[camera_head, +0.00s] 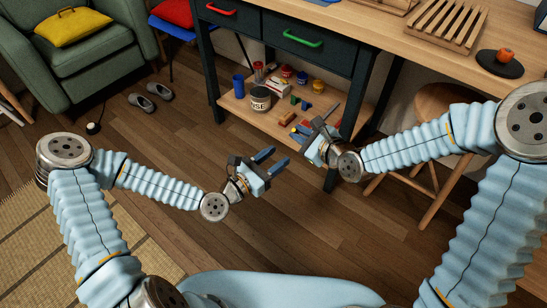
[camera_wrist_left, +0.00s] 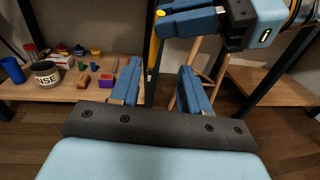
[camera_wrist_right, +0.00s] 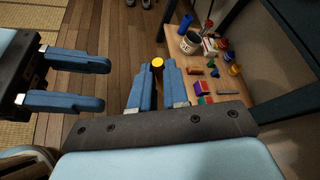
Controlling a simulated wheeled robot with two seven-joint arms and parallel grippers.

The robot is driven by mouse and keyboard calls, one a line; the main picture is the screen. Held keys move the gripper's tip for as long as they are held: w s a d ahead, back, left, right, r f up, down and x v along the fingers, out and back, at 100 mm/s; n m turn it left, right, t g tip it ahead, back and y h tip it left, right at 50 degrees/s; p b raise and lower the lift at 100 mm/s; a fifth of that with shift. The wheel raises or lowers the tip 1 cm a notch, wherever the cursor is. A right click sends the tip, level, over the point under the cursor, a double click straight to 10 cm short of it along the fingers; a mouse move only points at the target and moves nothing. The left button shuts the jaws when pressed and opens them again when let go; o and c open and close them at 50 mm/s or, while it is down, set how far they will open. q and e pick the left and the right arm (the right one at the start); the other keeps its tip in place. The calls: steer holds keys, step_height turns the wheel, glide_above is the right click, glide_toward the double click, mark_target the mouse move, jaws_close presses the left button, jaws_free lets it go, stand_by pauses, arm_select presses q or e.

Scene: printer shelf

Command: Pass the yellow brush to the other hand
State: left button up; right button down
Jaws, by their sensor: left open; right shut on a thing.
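The yellow brush is held between the fingertips of my right gripper (camera_wrist_right: 163,72). Its round yellow end (camera_wrist_right: 157,63) shows there in the right wrist view. In the left wrist view the brush (camera_wrist_left: 153,55) hangs upright below the blue fingers of my right gripper, seen beyond the gap between my left fingers. My left gripper (camera_head: 272,160) is open and empty. It lies lower and to the left of my right gripper (camera_head: 308,137) in the head view, apart from the brush. Most of the brush is hidden in the head view.
A low shelf (camera_head: 235,103) under the drawer bench carries a labelled pot (camera_head: 261,99), a blue cup (camera_head: 239,86) and several coloured blocks and jars. A wooden stool (camera_head: 425,165) stands at the right. The floor around my left gripper is clear.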

arm_select(q)
steer(key=x, duration=1.2)
steer(key=shift+a+r, duration=0.1)
steer(key=shift+r, duration=0.25)
jaws_close()
arm_select(e)
steer(key=c, duration=1.1)
jaws_free()
steer(key=shift+o, duration=0.3)
steer(key=shift+a, duration=0.1)
arm_select(q)
steer(key=shift+w, duration=0.15)
arm_select(e)
steer(key=shift+s+f, duration=0.15)
steer(key=shift+s, duration=0.05)
